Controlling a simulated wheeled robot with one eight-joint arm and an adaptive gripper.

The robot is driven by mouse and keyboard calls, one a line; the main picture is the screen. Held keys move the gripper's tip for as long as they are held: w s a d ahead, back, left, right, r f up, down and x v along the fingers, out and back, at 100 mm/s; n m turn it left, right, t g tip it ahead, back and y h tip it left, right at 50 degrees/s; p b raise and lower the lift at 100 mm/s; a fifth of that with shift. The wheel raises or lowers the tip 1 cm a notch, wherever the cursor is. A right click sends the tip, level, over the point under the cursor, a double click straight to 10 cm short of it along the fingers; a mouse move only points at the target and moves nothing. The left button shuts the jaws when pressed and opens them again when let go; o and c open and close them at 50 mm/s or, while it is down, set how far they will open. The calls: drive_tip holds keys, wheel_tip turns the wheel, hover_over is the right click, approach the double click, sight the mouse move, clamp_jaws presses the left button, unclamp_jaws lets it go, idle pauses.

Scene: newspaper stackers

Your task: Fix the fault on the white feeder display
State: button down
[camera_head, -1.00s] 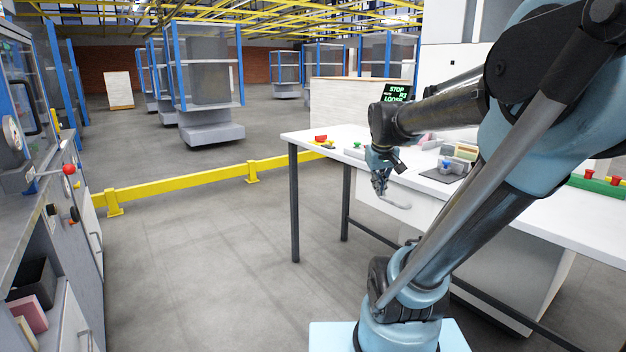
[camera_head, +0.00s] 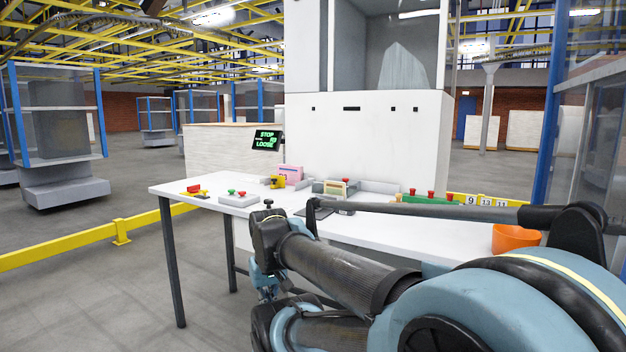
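A small dark display (camera_head: 267,140) with green text reading "STOP", "LOOSE" and a code I cannot read fully stands at the back of the white table (camera_head: 190,190). Behind the table is a tall white machine (camera_head: 365,140), which may be the feeder. A grey box with green and red buttons (camera_head: 238,199) sits on the table, left of centre. A yellow base with a red button (camera_head: 194,190) is further left. My gripper (camera_head: 268,285) hangs beside the table's front edge, low and apart from the things on it. Its fingers are small and partly hidden by my arm.
A pink stack (camera_head: 291,174) and a yellow piece (camera_head: 276,182) lie mid-table.

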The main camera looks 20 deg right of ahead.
drive_tip(key=shift+w+f, duration=0.2)
drive_tip(key=shift+w, duration=0.3)
